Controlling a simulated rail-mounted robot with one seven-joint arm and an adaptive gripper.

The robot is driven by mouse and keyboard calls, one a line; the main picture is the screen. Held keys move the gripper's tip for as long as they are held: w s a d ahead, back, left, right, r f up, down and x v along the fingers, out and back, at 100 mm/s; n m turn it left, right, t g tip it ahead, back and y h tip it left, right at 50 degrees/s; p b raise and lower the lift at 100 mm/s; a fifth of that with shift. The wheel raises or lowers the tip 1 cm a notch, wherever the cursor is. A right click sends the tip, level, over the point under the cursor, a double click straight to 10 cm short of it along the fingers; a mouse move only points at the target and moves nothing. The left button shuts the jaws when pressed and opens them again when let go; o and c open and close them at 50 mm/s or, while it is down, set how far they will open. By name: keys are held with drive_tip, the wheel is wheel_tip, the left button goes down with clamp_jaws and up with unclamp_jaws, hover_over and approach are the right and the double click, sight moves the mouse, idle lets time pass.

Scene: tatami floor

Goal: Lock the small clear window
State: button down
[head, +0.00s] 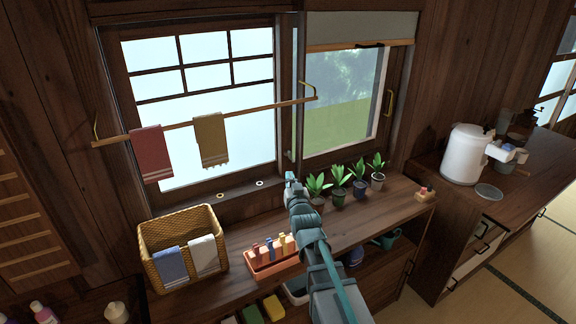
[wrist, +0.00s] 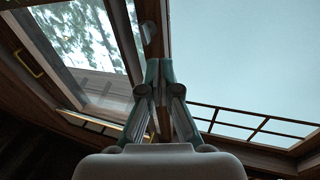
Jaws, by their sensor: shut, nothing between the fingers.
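The small clear window (head: 337,105) is right of the larger frosted window (head: 205,110) in the head view, with trees and grass showing through it. It has a gold handle (head: 389,103) on its right frame. In the wrist view, which looks upside down, the clear window (wrist: 95,45) is at left. My gripper (head: 291,180) is in front of the lower end of the post between the windows, shut and empty. In the wrist view its fingertips (wrist: 158,66) point along this post. A small grey piece (wrist: 148,28) is beyond the fingertips; I cannot tell whether it is the lock.
Several potted plants (head: 338,193) stand on the counter right of my gripper. A red-orange box of bottles (head: 272,265) and a wicker basket (head: 148,250) are left of it. A towel rail (head: 190,124) crosses the frosted window. A blind (head: 360,28) covers the clear window's top.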

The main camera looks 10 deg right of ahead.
sight(290, 155)
drive_tip(key=w+n+p, duration=0.1)
drive_tip(key=w+n, duration=0.2)
drive_tip(key=n, duration=0.4)
drive_tip(key=w+n+p, duration=0.2)
drive_tip(key=w+n, duration=0.2)
drive_tip(key=n, duration=0.3)
drive_tip(key=w+n+y+p, duration=0.1)
drive_tip(key=w+n, duration=0.2)
drive_tip(key=n, duration=0.4)
drive_tip(key=shift+w+a+p, duration=0.15)
drive_tip(key=shift+w+p, duration=0.05)
drive_tip(key=shift+p, duration=0.15)
drive_tip(key=shift+w+d+f+y+p, duration=0.2)
drive_tip(key=shift+d+y+p, duration=0.1)
drive_tip(key=shift+d+p, duration=0.25)
drive_tip(key=shift+f+b, duration=0.2)
drive_tip(key=shift+b, duration=0.55)
drive_tip(key=shift+d+r+n, duration=0.1)
drive_tip(key=shift+n, duration=0.2)
